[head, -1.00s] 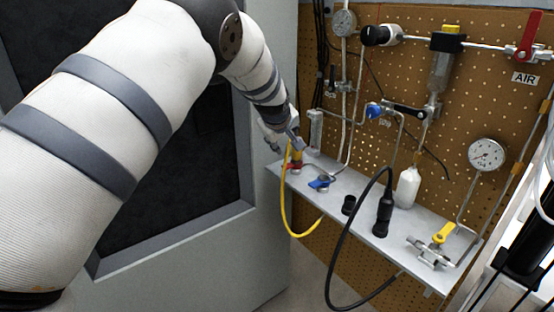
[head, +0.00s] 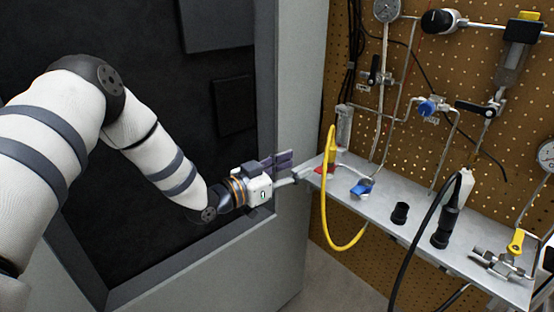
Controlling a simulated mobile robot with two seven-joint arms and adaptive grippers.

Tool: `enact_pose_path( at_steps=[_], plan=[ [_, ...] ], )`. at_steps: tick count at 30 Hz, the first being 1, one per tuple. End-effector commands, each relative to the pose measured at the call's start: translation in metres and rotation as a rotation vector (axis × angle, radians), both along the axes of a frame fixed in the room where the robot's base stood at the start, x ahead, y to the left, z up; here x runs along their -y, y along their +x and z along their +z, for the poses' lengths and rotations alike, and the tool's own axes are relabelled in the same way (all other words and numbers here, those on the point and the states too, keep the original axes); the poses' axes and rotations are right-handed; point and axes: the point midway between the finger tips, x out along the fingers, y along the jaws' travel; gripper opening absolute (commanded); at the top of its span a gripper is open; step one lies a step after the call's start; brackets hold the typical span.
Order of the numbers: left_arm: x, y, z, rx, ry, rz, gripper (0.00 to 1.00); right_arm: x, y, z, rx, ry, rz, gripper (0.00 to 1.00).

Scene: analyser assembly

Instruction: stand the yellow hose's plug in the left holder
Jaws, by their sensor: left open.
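The yellow hose (head: 346,248) hangs in a loop off the front of the shelf. Its yellow plug (head: 331,146) stands upright at the shelf's left end, beside a red piece (head: 321,171). The plug's foot is partly hidden, so I cannot tell how it sits in a holder there. My left gripper (head: 296,168) is open and empty, left of the plug and apart from it. Its fingers point right, towards the shelf end. A short black cup (head: 400,213) on the shelf looks empty. My right gripper is not in view.
The grey shelf (head: 380,204) also carries a blue-handled valve (head: 362,187), a black plug with a black hose (head: 446,225), and a yellow-handled valve (head: 515,243). Pipes and gauges cover the brown pegboard (head: 385,255) behind. A dark-panelled grey cabinet (head: 290,230) stands left.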

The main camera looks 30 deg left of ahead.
Motion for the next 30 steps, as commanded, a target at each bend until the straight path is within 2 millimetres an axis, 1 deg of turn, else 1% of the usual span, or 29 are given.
enact_pose_path(
  at_steps=[2, 5, 8, 12, 15, 18, 22, 30],
  plan=[
    [0.004, -0.001, 0.002, 0.023, 0.000, -0.010, 0.47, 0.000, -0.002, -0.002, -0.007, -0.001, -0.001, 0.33],
    [0.010, 0.010, -0.003, 0.021, 0.002, -0.012, 0.47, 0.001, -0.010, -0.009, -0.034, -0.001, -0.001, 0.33],
    [0.019, 0.031, -0.008, 0.016, 0.003, -0.012, 0.47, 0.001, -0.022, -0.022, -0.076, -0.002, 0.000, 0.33],
    [0.034, 0.064, -0.010, 0.013, 0.002, -0.011, 0.47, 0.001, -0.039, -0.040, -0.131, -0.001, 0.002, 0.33],
    [0.042, 0.083, -0.008, 0.016, 0.003, -0.010, 0.47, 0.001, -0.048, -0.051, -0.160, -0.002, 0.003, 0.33],
    [0.048, 0.097, -0.006, 0.017, 0.002, -0.009, 0.47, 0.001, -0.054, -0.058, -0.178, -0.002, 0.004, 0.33],
    [0.053, 0.106, -0.001, 0.020, 0.002, -0.008, 0.47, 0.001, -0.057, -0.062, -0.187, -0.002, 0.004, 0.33],
    [0.053, 0.107, 0.004, 0.024, 0.001, -0.008, 0.47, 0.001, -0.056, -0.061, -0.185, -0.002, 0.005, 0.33]
  ],
)
